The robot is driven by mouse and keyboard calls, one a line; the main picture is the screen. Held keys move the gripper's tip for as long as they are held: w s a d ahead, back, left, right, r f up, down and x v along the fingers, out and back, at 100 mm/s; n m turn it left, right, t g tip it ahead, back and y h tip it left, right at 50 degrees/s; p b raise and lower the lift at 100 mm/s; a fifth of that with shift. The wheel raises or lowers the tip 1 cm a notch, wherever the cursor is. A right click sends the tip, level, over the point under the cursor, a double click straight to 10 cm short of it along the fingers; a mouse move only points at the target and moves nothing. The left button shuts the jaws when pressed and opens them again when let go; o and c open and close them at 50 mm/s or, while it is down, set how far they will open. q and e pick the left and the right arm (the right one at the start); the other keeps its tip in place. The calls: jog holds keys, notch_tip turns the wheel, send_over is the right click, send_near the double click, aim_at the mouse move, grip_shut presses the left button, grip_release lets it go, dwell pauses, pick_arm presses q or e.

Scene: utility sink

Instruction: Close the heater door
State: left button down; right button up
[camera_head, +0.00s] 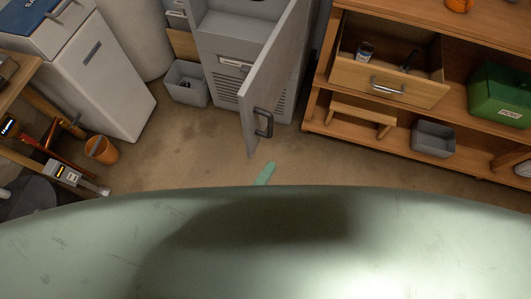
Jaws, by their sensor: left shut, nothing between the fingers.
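The heater is a grey cabinet (222,28) at the top middle of the head view, with a vent grille low on its front. Its grey door (278,70) stands open, swung out toward me. A dark bar handle (263,122) is on the door's near edge. My left gripper (103,190) is at the lower left, shut and empty, well to the left of the door and apart from it. My right gripper is not in view.
A grey bin (187,83) stands left of the heater, and a white appliance (98,75) further left. An orange bucket (101,149) is near my left gripper. A wooden shelf unit (400,22) with an open drawer (385,85) stands right. The floor before the door is mostly clear.

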pick_arm(q)
jog(key=w+d+r+m+p, duration=0.1)
jog(key=w+d+r+p, duration=0.1)
jog(key=w, duration=0.7)
jog(key=shift+w+r+h+p, duration=0.15)
jog(key=shift+r+h+p, duration=0.25)
jog(key=shift+r+p, duration=0.05)
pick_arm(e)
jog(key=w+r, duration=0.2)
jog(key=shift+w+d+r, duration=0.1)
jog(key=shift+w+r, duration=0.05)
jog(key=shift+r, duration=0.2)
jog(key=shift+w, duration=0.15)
